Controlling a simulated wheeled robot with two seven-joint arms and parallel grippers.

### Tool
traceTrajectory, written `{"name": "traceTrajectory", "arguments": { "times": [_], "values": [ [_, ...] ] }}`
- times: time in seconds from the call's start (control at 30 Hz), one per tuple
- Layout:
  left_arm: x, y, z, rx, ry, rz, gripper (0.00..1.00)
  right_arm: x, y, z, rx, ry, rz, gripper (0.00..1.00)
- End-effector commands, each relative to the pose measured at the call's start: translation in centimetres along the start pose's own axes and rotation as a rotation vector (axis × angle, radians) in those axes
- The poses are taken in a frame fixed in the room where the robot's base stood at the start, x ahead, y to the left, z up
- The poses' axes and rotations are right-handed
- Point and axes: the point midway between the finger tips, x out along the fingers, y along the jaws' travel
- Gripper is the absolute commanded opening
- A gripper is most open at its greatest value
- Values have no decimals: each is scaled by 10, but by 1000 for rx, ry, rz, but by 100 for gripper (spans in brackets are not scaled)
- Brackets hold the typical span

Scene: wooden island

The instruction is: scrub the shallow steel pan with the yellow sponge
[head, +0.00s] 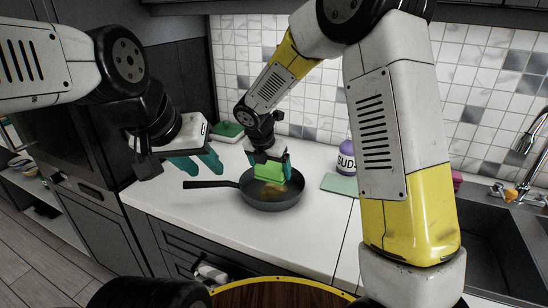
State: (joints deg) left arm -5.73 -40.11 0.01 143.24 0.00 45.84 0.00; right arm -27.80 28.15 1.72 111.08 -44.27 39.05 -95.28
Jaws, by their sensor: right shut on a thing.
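The shallow steel pan (268,205) sits on the white counter, with its dark handle pointing left. A brownish patch (271,188) shows on its inside floor. My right gripper (270,168) reaches down over the pan and is shut on a sponge (267,175), whose visible side looks bright green with a yellowish lower edge. The sponge is low inside the pan; I cannot tell for sure whether it touches the floor. My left gripper (198,163) is empty and open above the counter, left of the pan and over its handle side.
A green item on a dark dish (228,131) stands at the back wall. A purple-and-white SUDS bottle (346,158) and a flat green cloth (339,184) lie right of the pan. The sink (490,235) and tap (527,150) are far right. The counter front is clear.

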Motion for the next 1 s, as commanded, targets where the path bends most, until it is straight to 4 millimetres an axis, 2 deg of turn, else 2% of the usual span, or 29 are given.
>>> {"name": "traceTrajectory", "arguments": {
  "times": [0.17, 0.5, 1.0],
  "values": [
    [0, 0, 0, 0, 0, 0, 36, 25, 0, -11, -3, 2, -3, 53],
    [0, 0, 0, 0, 0, 0, 36, 23, 0, -10, 0, 0, 0, 53],
    [0, 0, 0, 0, 0, 0, 36, 32, 0, -13, 0, -1, -1, 53]
  ]
}}
